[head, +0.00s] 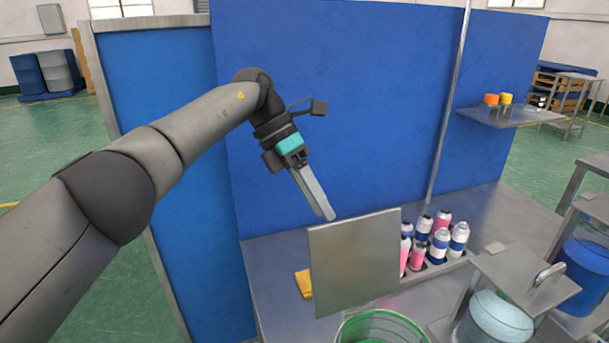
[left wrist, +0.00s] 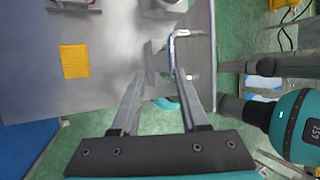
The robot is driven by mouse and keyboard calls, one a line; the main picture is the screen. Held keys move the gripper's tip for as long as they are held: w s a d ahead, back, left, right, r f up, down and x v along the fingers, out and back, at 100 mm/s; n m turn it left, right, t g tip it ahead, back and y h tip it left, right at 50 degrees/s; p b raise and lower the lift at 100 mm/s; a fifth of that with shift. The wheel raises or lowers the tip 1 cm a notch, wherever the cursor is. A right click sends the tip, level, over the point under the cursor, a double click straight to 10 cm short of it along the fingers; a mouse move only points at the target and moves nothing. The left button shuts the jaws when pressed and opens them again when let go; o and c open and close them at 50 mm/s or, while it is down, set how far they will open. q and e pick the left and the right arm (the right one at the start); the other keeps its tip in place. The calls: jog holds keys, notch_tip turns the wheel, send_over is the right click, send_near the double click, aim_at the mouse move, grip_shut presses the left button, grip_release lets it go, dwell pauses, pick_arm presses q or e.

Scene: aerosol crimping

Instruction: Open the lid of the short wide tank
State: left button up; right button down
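The green-rimmed short wide tank (head: 382,316) shows in part at the bottom edge of the head view. Its square metal lid (head: 355,262) stands raised, nearly upright, above the tank's back left side. In the left wrist view the lid (left wrist: 203,60) shows nearly edge-on, with its bar handle (left wrist: 172,50) on the face turned from my head. My left gripper (head: 328,214) is at the lid's top left corner. In the left wrist view its fingers (left wrist: 160,73) are apart and empty, with the handle just beyond the tips; contact is unclear. My right gripper is not in view.
A yellow cloth (head: 304,283) lies left of the lid on the metal table (head: 268,255). Several pink and blue bottles (head: 439,245) stand right of it. Another tank (head: 498,318) with a flat handled lid (head: 525,278) is at right. Blue panels (head: 340,110) stand behind.

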pick_arm(q)
jog(key=p+v, duration=0.4)
jog(key=v, duration=0.3)
jog(key=shift+d, duration=0.15)
dwell(0.3)
